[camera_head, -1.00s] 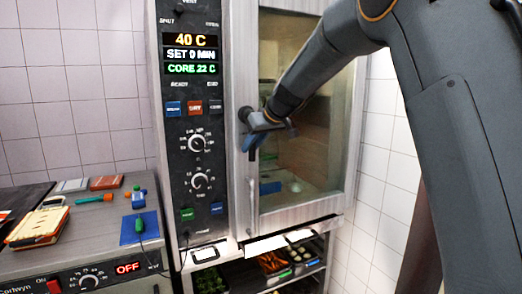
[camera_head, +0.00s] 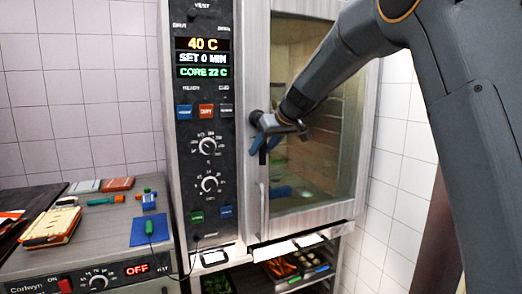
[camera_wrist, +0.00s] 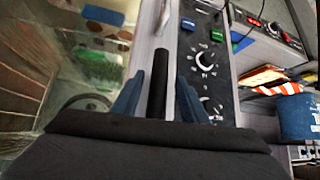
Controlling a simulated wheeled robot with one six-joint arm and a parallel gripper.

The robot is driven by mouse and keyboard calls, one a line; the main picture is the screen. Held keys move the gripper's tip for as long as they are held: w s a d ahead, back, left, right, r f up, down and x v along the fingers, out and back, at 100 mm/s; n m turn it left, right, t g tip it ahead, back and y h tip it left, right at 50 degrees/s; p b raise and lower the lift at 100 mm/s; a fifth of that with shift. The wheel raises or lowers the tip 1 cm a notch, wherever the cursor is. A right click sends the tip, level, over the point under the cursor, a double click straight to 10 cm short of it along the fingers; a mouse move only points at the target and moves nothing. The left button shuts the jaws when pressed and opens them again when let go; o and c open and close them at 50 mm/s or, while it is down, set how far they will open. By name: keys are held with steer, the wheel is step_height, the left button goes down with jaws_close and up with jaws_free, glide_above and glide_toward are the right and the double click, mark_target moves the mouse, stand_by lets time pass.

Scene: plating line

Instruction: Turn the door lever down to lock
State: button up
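The door lever is a dark bar (camera_wrist: 158,92), standing upright in the wrist view between the two blue fingers of my gripper (camera_wrist: 158,100). A gap shows on each side of it, so the fingers are apart around the lever and not clamped on it. In the head view my gripper (camera_head: 266,140) is at the left edge of the oven door (camera_head: 315,212), beside the control panel. A dark round hub (camera_head: 256,118) shows just left of it. The fingers hide most of the lever there. The glass door appears closed.
The oven's control panel (camera_head: 207,125) is left of the door, with lit displays and knobs. A counter at left holds a blue mat (camera_head: 151,230) and small items. Below the oven is a rack with a food tray (camera_head: 290,270). White tiled wall is at right.

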steer(key=b+v, duration=0.2)
steer(key=v, duration=0.5)
steer(key=shift+d, duration=0.1)
steer(key=s+d+f+m+g+h, duration=0.1)
steer(key=s+d+f, duration=0.25)
steer(key=f, duration=0.25)
steer(key=s+d+f+m+g+h, duration=0.1)
steer(key=s+d+f+m, duration=0.1)
steer(key=s+f, duration=0.4)
steer(key=s+d+f+m+g+h, duration=0.1)
steer(key=s+d+f, duration=0.3)
steer(key=s+f, duration=0.7)
steer(key=s+d+f+m+g+h, duration=0.2)
steer(key=s+d+f, duration=0.3)
steer(key=s+f, duration=0.6)
steer(key=s+g, duration=0.1)
steer(key=s, duration=0.4)
steer(key=shift+m, duration=0.4)
steer(key=shift+d, duration=0.1)
